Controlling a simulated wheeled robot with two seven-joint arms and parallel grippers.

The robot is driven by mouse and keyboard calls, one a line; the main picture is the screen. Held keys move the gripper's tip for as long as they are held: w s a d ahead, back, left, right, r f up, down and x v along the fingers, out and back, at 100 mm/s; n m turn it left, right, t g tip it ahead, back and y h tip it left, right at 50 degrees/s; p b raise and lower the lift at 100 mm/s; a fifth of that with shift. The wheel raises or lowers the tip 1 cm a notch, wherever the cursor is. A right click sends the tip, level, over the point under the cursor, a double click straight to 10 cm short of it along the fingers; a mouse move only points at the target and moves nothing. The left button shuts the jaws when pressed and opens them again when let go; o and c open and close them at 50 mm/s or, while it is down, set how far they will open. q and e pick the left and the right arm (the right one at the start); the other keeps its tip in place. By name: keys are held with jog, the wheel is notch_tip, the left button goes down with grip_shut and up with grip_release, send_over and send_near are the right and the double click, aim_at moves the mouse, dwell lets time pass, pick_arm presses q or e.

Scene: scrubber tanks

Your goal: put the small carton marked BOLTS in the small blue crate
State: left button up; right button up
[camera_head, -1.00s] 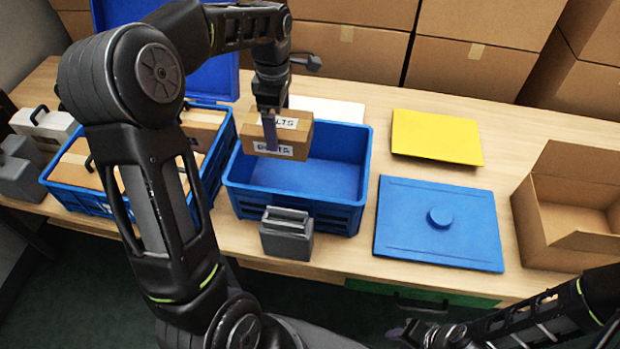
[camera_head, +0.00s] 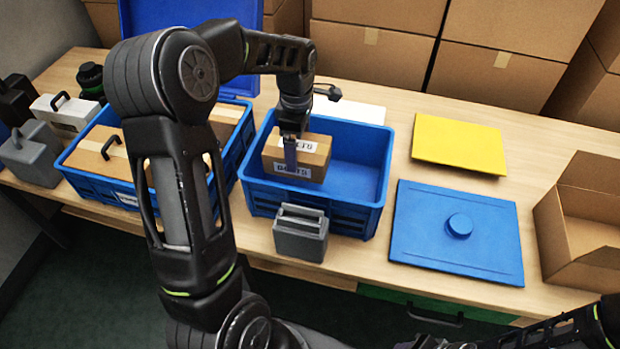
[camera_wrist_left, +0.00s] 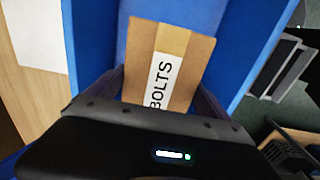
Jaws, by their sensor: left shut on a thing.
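The small brown carton marked BOLTS (camera_head: 312,160) is inside the left part of the small blue crate (camera_head: 376,190), with its top near the rim level. My left gripper (camera_head: 291,155) is shut on the carton from above. In the left wrist view the carton (camera_wrist_left: 168,68) sits between the fingers, with blue crate walls (camera_wrist_left: 240,40) around it. Whether the carton's underside touches the crate floor is hidden. My right arm shows at the bottom right, but its fingertips cannot be made out.
A grey case (camera_head: 301,236) stands at the crate's front. A blue lid (camera_head: 425,235) and a yellow panel (camera_head: 458,142) lie to the right, near an open cardboard box (camera_head: 590,225). A larger blue crate (camera_head: 90,189) with cartons stands left.

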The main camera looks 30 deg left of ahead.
aim_at(298, 145)
pick_arm(q)
notch_tip(298, 145, down, 5)
jog(key=shift+r, duration=0.1)
jog(key=shift+f+p, duration=0.4)
jog(key=shift+f, duration=1.5)
jog(key=shift+f, duration=0.1)
jog(key=o, duration=1.3)
jog(key=shift+o, duration=0.2)
notch_tip(298, 145, up, 12)
jog(key=shift+r+b, duration=0.1)
jog(key=shift+b, duration=0.25)
